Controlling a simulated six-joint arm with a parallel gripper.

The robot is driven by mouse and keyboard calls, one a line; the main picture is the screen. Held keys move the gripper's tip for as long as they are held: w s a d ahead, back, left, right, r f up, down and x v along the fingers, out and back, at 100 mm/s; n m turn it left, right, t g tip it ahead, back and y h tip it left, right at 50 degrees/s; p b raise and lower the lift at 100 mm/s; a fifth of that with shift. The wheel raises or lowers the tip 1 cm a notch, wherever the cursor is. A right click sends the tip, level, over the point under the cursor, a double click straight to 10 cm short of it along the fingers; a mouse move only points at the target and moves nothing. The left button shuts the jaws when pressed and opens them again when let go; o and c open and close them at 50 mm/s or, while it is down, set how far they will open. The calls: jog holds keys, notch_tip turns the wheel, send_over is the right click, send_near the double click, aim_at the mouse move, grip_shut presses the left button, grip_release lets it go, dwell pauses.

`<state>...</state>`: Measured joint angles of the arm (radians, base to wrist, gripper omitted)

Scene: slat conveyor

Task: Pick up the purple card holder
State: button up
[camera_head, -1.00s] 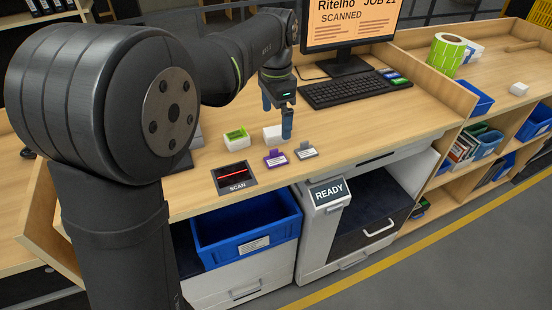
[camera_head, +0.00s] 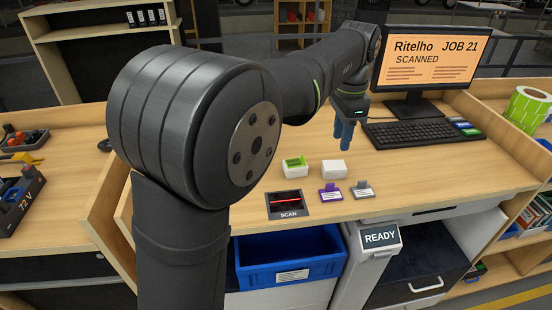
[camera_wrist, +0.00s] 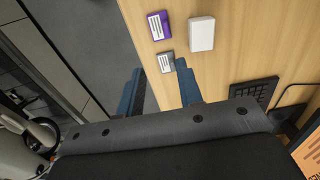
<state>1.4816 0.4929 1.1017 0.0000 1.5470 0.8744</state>
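The purple card holder (camera_head: 331,193) lies on the wooden bench top near its front edge, with a white label facing up. It also shows in the wrist view (camera_wrist: 159,25) at the top. A grey card holder (camera_head: 362,190) lies just right of it and shows in the wrist view (camera_wrist: 166,62) nearer my fingers. My gripper (camera_head: 343,138) is above the bench, behind and a little right of the purple holder. In the wrist view my gripper (camera_wrist: 159,86) has its two blue fingers apart, with nothing between them.
A white box (camera_head: 334,169) and a green-topped box (camera_head: 295,165) stand behind the holders. A scan plate (camera_head: 288,206) is to the left. A keyboard (camera_head: 422,134) and monitor (camera_head: 424,62) are back right. A blue bin (camera_head: 290,257) sits below the front edge.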

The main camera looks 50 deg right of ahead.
jog(key=w+a+g+h, duration=0.3)
jog(key=w+a, duration=0.1)
jog(key=w, duration=0.2)
send_near(330, 184)
jog(key=x, duration=0.8)
jog(key=shift+d+f, duration=0.1)
jog(key=shift+f, duration=0.25)
grip_shut()
